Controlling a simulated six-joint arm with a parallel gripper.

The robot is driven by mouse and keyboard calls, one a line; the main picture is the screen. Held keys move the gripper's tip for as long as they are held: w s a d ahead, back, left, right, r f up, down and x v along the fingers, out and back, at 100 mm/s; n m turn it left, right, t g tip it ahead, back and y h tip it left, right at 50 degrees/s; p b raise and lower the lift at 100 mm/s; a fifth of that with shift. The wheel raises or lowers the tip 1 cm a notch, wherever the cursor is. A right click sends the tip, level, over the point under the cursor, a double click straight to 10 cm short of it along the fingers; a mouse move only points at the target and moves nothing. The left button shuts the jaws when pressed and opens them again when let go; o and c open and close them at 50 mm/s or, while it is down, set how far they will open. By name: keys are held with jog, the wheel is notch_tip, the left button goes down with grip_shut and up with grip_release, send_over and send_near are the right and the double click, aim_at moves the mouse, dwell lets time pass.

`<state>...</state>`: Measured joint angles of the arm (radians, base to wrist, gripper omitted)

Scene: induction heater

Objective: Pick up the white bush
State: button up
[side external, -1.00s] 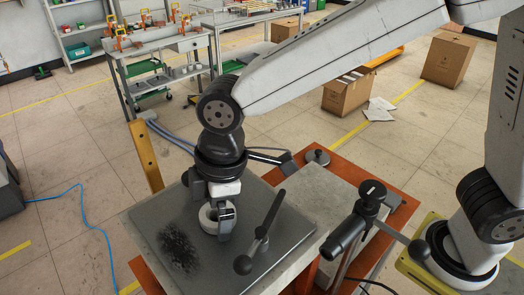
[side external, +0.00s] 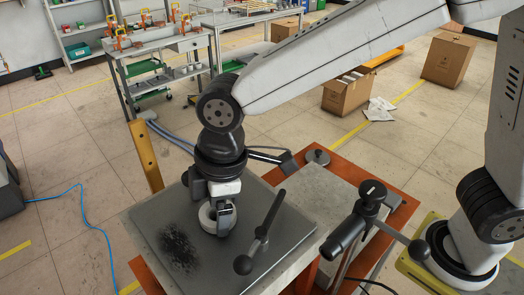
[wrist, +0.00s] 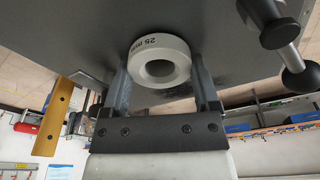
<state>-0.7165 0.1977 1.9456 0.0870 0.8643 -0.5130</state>
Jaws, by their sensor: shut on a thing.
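The white bush (wrist: 160,62) is a thick ring with dark lettering on its side, seen between my two fingers in the wrist view. In the side external view the bush (side external: 207,217) is at the grey metal plate (side external: 285,245), partly hidden by my gripper. My gripper (side external: 217,215) points down over the plate with its fingers on either side of the bush. It also shows in the wrist view (wrist: 162,85), shut on the bush. I cannot tell whether the bush still touches the plate.
A lever with a black knob (side external: 243,264) stands on the plate just right of my gripper. A black clamp-like handle (side external: 345,238) is farther right. A dark speckled patch (side external: 178,248) marks the plate at left. A yellow post (side external: 146,157) rises behind the plate.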

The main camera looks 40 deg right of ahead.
notch_tip(320, 180, up, 10)
dwell(0.6)
dwell(0.4)
